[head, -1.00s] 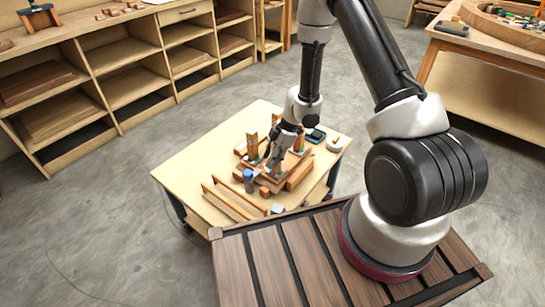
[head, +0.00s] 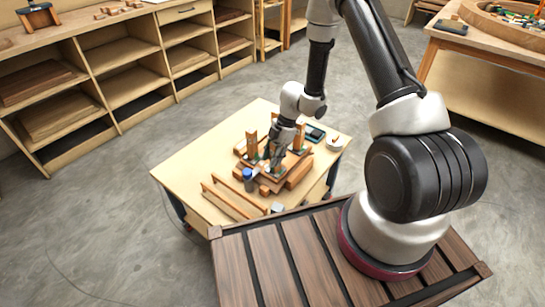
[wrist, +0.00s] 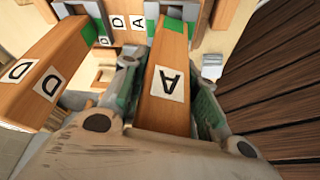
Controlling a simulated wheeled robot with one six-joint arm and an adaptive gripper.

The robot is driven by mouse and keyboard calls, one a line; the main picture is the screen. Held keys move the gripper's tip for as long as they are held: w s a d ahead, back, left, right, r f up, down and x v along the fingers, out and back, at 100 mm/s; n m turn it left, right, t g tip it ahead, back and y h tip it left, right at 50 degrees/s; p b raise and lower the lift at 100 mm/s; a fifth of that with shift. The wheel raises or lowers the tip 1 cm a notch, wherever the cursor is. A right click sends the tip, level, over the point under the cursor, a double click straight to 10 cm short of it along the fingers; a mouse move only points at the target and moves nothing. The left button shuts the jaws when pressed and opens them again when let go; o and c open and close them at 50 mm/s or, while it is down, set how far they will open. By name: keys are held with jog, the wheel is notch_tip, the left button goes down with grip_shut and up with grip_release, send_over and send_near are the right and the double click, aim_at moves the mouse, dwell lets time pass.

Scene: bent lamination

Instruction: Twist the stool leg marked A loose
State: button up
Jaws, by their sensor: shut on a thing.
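The stool leg marked A (wrist: 166,92) is a wooden block with a white label and a green band at its far end. My gripper (wrist: 168,80) is shut on this leg, one finger on each side, in the wrist view. In the head view my gripper (head: 274,160) points down over the upturned stool on the low table. Another leg, marked D (wrist: 45,80), stands to the left in the wrist view. The held leg is mostly hidden by my gripper in the head view.
The low table (head: 180,172) also holds a blue-capped bottle (head: 249,175), long wooden strips (head: 228,203), a dark tray (head: 315,133) and a round white item (head: 335,144). Other upright legs (head: 251,143) stand close to my gripper. Shelves (head: 125,75) line the back.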

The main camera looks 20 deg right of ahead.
dwell(0.3)
jog(key=n+g, duration=0.1)
jog(key=n, duration=0.2)
jog(key=shift+s+d, duration=0.1)
jog(key=shift+s, duration=0.05)
jog(key=o, duration=1.2)
jog(key=o, duration=0.4)
jog(key=shift+o, duration=0.2)
jog(key=shift+r, duration=0.1)
